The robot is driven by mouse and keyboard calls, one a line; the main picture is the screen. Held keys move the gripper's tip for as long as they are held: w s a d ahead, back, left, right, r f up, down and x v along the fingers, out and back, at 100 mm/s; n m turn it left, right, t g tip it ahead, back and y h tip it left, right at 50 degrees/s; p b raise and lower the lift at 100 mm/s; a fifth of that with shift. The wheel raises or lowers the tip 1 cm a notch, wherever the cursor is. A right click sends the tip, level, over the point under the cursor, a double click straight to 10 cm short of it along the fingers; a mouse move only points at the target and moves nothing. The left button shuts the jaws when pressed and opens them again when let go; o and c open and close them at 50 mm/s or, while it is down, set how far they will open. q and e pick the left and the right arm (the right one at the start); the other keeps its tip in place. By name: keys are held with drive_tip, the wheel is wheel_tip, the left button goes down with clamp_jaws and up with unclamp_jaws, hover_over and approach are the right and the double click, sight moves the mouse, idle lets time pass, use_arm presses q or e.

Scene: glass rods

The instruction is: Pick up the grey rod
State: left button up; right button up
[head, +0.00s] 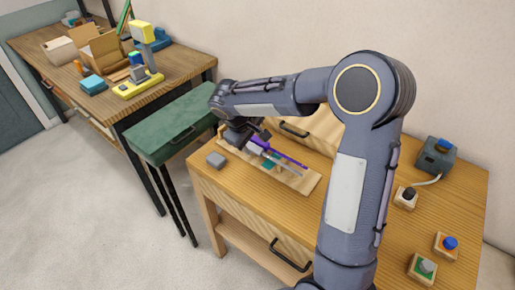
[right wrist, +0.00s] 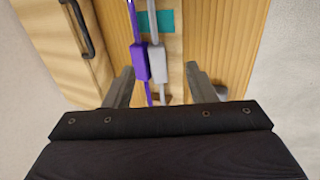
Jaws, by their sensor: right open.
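The grey rod (right wrist: 157,60), with a thicker grey block along it, lies beside the purple rod (right wrist: 141,64) on a light wooden board in the right wrist view. Both rods also show in the head view, the grey one (head: 287,169) in front of the purple one (head: 290,160). My right gripper (head: 256,143) is over the left end of the rods. In the right wrist view my right gripper (right wrist: 158,76) is open, one finger on each side of the two rods, with a gap to each. My left gripper is out of view.
A small grey box (head: 215,160) sits left of the board (head: 309,185). A teal patch (right wrist: 167,21) lies by the rods. Button boxes and a grey-blue device (head: 436,156) stand at the table's right. A green cabinet (head: 172,125) stands to the left.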

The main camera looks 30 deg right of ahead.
sight(259, 151)
drive_tip(key=x, duration=0.2)
drive_tip(key=p+x, duration=0.1)
drive_tip(key=x, duration=0.2)
drive_tip(key=w+x, duration=0.1)
drive_tip(key=x, duration=0.2)
drive_tip(key=shift+d+p, duration=0.15)
drive_tip(key=shift+p, duration=0.2)
drive_tip(key=shift+s+f, duration=0.1)
drive_tip(key=shift+f, duration=0.1)
drive_tip(key=c, duration=1.1)
